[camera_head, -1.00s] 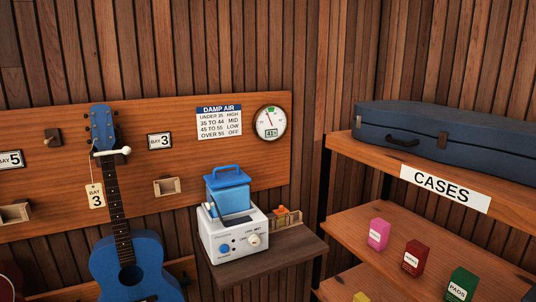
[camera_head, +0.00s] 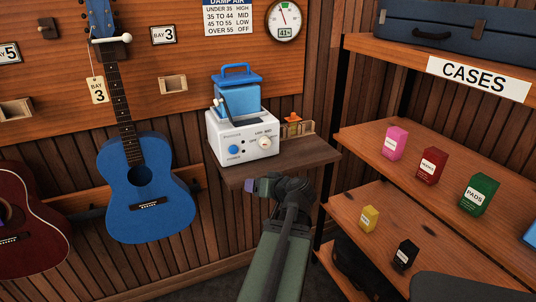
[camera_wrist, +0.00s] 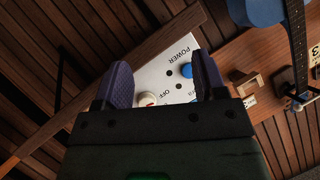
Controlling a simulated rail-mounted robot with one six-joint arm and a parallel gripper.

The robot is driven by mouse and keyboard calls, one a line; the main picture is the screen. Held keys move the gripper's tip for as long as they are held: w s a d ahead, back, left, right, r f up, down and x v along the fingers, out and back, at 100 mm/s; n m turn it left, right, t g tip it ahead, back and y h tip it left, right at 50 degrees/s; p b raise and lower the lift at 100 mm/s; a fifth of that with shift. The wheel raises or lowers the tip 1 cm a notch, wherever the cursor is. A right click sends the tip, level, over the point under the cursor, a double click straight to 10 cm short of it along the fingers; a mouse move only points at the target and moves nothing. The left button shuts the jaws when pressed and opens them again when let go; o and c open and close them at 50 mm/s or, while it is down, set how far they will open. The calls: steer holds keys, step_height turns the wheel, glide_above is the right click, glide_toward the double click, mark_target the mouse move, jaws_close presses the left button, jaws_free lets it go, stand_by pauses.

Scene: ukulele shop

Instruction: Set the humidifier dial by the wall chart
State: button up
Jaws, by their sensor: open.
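The white humidifier (camera_head: 213,128) with a blue lidded tank (camera_head: 238,98) stands on a small wooden shelf. Its front panel holds a cream dial (camera_head: 265,142) and a blue power button (camera_head: 234,149). The dial's pointer is too small to read. The wall chart (camera_head: 228,17) is cut off at the top; rows show 35 to 44 MID and 45 to 55 LOW. The round gauge (camera_head: 284,18) beside it reads 41%. My gripper (camera_head: 252,186) is open, below and in front of the humidifier. In the wrist view the dial (camera_wrist: 147,98) shows between the purple fingers (camera_wrist: 162,75), partly hidden.
The wooden shelf (camera_head: 290,160) under the humidifier has a small orange item (camera_head: 292,119) at its back right. A blue ukulele (camera_head: 150,190) hangs at left. A shelf unit with small boxes and a case (camera_head: 460,22) stands at right.

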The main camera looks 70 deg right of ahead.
steer(key=s+d+r+h, duration=0.3)
steer(key=s+d, duration=0.1)
steer(key=n+h, duration=0.2)
steer(key=h, duration=0.2)
glide_toward(267, 143)
steer(key=shift+t, duration=0.5)
steer(key=x, duration=0.9)
steer(key=shift+s+d+f, duration=0.1)
steer(key=shift+d+f, duration=0.1)
steer(key=shift+f, duration=0.15)
steer(key=shift+c, duration=0.3)
steer(key=c, duration=0.8)
steer(key=shift+c, duration=0.2)
